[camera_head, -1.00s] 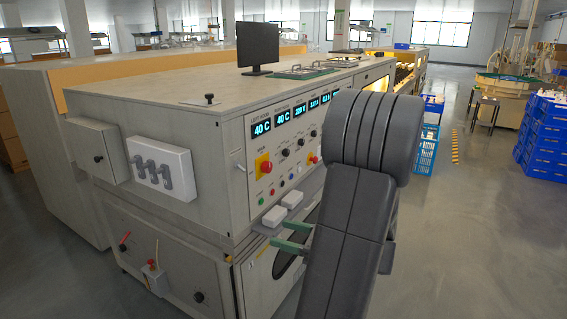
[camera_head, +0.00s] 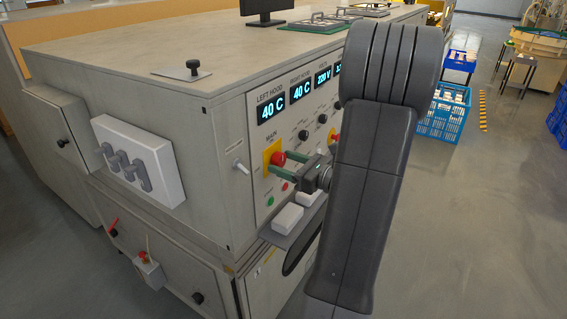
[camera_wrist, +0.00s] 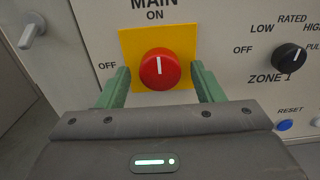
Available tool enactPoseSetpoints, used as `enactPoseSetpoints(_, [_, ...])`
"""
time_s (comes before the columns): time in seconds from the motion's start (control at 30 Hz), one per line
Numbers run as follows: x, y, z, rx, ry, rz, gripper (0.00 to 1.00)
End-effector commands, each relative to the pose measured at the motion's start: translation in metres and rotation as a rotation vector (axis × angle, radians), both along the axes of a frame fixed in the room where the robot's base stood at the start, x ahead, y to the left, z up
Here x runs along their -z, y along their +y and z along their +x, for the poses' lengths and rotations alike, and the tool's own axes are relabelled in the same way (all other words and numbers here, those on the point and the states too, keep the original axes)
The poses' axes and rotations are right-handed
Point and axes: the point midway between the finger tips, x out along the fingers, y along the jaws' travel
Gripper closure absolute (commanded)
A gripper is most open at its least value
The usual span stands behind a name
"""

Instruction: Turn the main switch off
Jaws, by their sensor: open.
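The main switch is a red round knob (camera_wrist: 159,69) on a yellow plate (camera_wrist: 128,42) under the label MAIN. Its white mark points up at ON; OFF is printed to the left. The knob also shows in the head view (camera_head: 278,159) on the panel's left part. My gripper (camera_wrist: 159,86) is open. Its two green fingers stand on either side of the knob, left and right, with gaps between them and the knob. In the head view my gripper (camera_head: 281,167) reaches the panel at the knob. Whether the fingers touch the plate I cannot tell.
A black ZONE 1 knob (camera_wrist: 289,58) and a blue RESET button (camera_wrist: 284,125) lie right of the switch. A grey lever (camera_wrist: 32,30) sticks out at the left. White boxes (camera_head: 287,217) sit on a ledge below the panel.

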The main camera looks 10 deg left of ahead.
Motion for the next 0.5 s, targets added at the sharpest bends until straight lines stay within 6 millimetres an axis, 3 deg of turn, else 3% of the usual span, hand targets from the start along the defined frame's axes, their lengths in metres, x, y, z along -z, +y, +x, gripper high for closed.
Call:
enactPoseSetpoints(0.43, [0.0, 0.0092, 0.0032, 0.0, 0.0, 0.0, 0.39])
enactPoseSetpoints(0.5, [0.0001, 0.0092, 0.0032, 0.0, 0.0, 0.0, 0.53])
